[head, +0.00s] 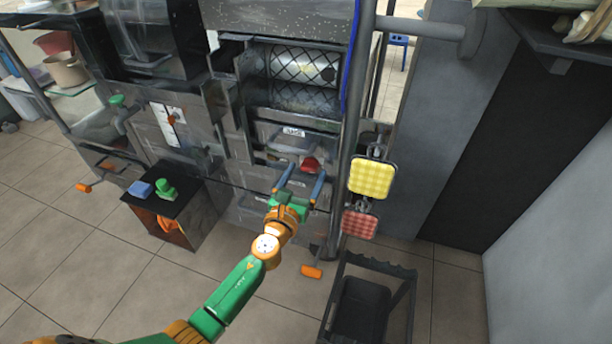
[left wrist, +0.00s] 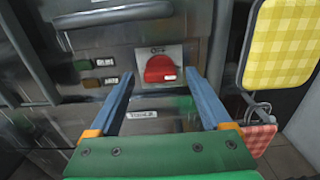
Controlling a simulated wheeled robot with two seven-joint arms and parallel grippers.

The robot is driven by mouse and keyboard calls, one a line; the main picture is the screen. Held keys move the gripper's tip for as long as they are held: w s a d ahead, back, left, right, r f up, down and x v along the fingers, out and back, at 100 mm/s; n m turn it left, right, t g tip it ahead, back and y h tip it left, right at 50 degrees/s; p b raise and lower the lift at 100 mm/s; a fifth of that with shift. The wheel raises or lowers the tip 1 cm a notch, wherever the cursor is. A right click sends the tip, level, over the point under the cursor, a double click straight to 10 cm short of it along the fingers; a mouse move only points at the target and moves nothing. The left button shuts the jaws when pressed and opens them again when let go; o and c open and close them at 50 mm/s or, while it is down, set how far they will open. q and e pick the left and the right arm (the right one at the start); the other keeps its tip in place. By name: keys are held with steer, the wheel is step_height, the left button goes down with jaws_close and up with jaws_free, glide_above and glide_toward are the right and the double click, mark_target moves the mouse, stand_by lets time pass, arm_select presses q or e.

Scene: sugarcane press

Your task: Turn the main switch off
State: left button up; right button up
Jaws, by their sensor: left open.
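The main switch is a red knob (head: 309,164) on the front of the grey metal press (head: 262,140). In the left wrist view the red knob (left wrist: 160,69) sits on a pale plate, with small lettering above it. My left gripper (head: 303,176) is open, with its two blue fingers pointing at the panel. In the left wrist view the fingertips lie to either side of the knob, apart from each other. I cannot tell whether they touch it or how far short of it they stop. My right gripper is not in view.
A yellow checkered pad (head: 372,179) and a red checkered pad (head: 359,224) hang just right of the switch. A black cart (head: 398,272) stands at the lower right. A dark box (head: 185,205) holds a blue sponge (head: 140,188) and a green object (head: 166,189).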

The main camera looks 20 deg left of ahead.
arm_select(q)
jaws_close()
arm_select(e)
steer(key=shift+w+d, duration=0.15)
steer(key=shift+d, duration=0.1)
arm_select(q)
steer(key=shift+n, duration=1)
steer(key=n, duration=0.2)
steer(key=shift+n+b, duration=0.4)
steer(key=n, duration=0.9)
steer(key=shift+b, duration=0.3)
steer(key=shift+n, duration=2.1)
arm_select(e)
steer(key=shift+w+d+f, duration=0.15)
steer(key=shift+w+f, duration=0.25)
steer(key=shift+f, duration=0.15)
